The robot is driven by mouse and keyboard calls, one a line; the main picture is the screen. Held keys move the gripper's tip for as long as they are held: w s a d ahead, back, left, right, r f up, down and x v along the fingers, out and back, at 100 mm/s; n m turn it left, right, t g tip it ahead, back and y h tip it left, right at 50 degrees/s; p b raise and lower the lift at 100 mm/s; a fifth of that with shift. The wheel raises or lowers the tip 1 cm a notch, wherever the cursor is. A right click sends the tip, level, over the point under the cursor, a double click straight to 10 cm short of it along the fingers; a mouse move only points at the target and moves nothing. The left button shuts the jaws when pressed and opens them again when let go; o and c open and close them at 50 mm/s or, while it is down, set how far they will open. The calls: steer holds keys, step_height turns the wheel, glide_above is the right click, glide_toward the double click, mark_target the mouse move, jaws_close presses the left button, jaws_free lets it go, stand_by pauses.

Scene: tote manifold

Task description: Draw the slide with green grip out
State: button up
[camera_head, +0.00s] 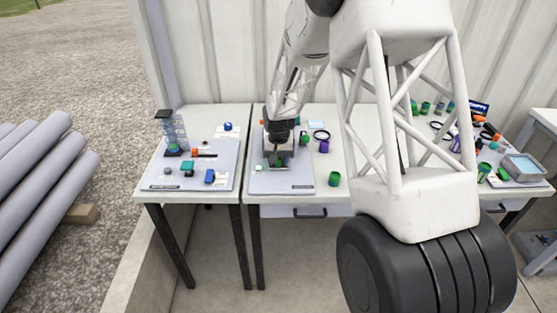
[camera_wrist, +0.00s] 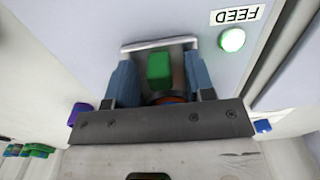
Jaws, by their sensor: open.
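The green grip (camera_wrist: 159,70) is a small green block, seen in the wrist view between the two blue-grey fingers of my gripper (camera_wrist: 161,62). The fingers stand open on either side of it, and I cannot tell whether they touch it. A pale, frame-like edge (camera_wrist: 160,44) lies just beyond the grip, and the rest of the slide is hidden. In the head view the green grip (camera_head: 279,163) shows as a small spot below my dark gripper (camera_head: 278,150), over the grey board (camera_head: 290,183) on the middle table.
A white FEED label (camera_wrist: 238,14) and a pale green button (camera_wrist: 232,40) are beside the fingers. The left table holds another board (camera_head: 205,172) with several small parts.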

jaws_close()
stand_by(0.3)
steer(key=shift+s+r, duration=0.1)
steer(key=shift+s, duration=5.6)
jaws_free()
